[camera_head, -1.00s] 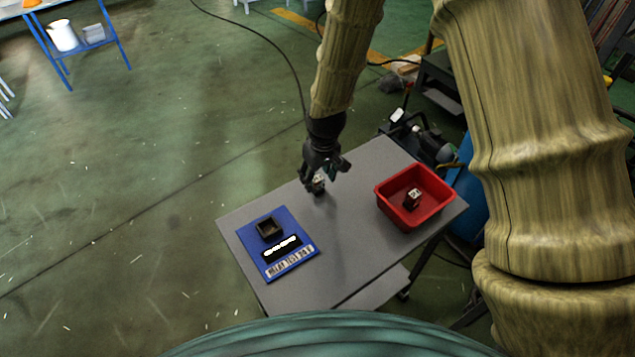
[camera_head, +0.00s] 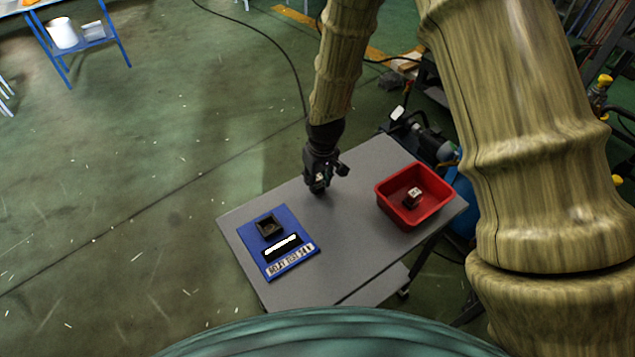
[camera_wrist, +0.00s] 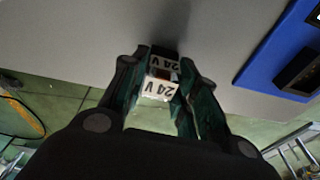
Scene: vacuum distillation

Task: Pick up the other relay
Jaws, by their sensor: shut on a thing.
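My gripper (camera_head: 319,186) is low over the back middle of the grey table (camera_head: 345,245). In the wrist view its fingers (camera_wrist: 160,88) are shut on a small relay (camera_wrist: 161,87) with white faces marked "24 V". In the head view the fingers mostly hide this relay, and I cannot tell whether it touches the table. Another relay (camera_head: 413,196), dark with a light top, lies in the red bin (camera_head: 437,211) at the right. The blue test board (camera_head: 254,250) with a black socket (camera_head: 270,228) lies at the table's left; its edge shows in the wrist view (camera_wrist: 262,68).
The board also has a black panel with a white strip and a label at its front. The table between board and bin is clear. Dark equipment (camera_head: 425,135) stands on the floor behind the table. A blue-framed stand (camera_head: 60,65) is far left.

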